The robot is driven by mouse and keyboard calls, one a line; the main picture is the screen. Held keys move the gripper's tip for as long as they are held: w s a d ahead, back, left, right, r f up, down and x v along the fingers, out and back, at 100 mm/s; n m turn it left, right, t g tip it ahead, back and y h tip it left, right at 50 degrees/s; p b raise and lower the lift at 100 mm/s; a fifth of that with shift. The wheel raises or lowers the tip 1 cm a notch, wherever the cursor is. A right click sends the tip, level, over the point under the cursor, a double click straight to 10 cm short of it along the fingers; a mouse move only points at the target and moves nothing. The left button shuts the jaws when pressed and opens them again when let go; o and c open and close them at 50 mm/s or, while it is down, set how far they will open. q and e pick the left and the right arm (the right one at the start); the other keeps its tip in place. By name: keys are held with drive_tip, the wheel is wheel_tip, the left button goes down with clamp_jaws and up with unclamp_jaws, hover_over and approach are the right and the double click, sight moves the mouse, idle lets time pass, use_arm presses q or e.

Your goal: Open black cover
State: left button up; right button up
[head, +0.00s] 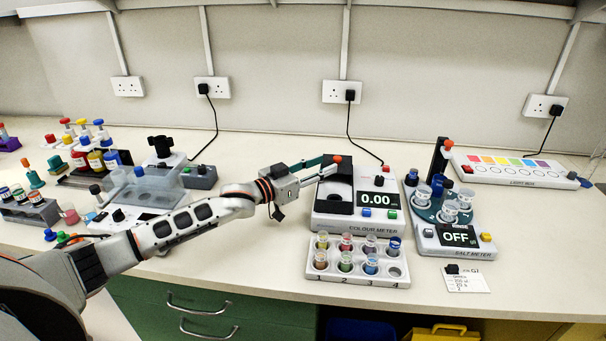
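The colour meter (322,222) is a white box at the middle of the bench with a lit screen reading 0.00. My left gripper (328,166) reaches in from the left to the cover's back left edge. Its two fingers look apart, with the tips close to the knob; I cannot tell whether they touch it. The fingers hide part of the cover, and how far it is raised is unclear. My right gripper is not in view.
A white rack of coloured vials (358,279) stands right in front of the meter. The salt meter (430,242), reading OFF, stands close on the right. A light box (515,182) lies at the back right. Bottles and a clear-lidded device (150,186) are on the left.

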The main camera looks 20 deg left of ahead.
use_arm(q)
drive_tip(key=v, duration=0.8)
drive_tip(key=shift+s, duration=0.15)
